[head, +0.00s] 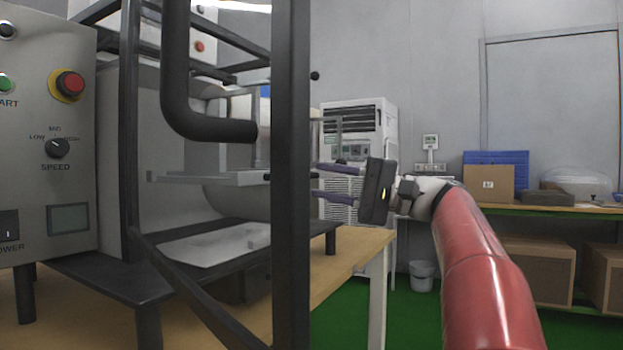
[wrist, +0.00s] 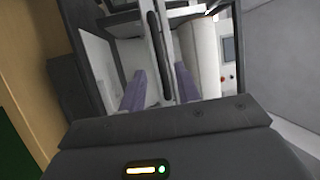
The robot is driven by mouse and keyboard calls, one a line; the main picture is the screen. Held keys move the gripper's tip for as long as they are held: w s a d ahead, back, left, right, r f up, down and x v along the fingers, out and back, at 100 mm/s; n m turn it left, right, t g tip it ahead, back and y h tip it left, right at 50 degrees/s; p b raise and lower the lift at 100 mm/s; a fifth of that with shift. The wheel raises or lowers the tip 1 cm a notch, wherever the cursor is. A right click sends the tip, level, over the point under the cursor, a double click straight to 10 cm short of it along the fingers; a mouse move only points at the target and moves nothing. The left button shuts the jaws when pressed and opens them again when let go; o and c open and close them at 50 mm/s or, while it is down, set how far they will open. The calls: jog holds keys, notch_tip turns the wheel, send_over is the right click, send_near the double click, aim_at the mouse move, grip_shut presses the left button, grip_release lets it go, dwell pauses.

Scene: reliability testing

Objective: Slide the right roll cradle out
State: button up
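The right roll cradle (head: 215,179) shows in the head view as a flat grey metal plate with thin uprights, inside the machine's black frame. The frame's front post hides part of it. My gripper (head: 318,182) is just right of that post, level with the plate's right end, with one purple finger above the other. In the wrist view the fingers of my gripper (wrist: 159,84) stand apart, either side of a narrow light strip with a black bar (wrist: 157,45). I cannot tell whether either finger touches it.
The black frame post (head: 291,150) stands close to my fingers. A bent black pipe (head: 190,110) hangs above the cradle. The control panel (head: 50,140) is at left. A wooden table (head: 350,255) carries the machine. A white cooling unit (head: 355,130) stands behind.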

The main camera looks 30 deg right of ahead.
jog(key=v, duration=0.3)
jog(key=shift+s+d+f, duration=0.1)
jog(key=shift+s+d, duration=0.15)
jog(key=shift+d, duration=0.05)
dwell(0.3)
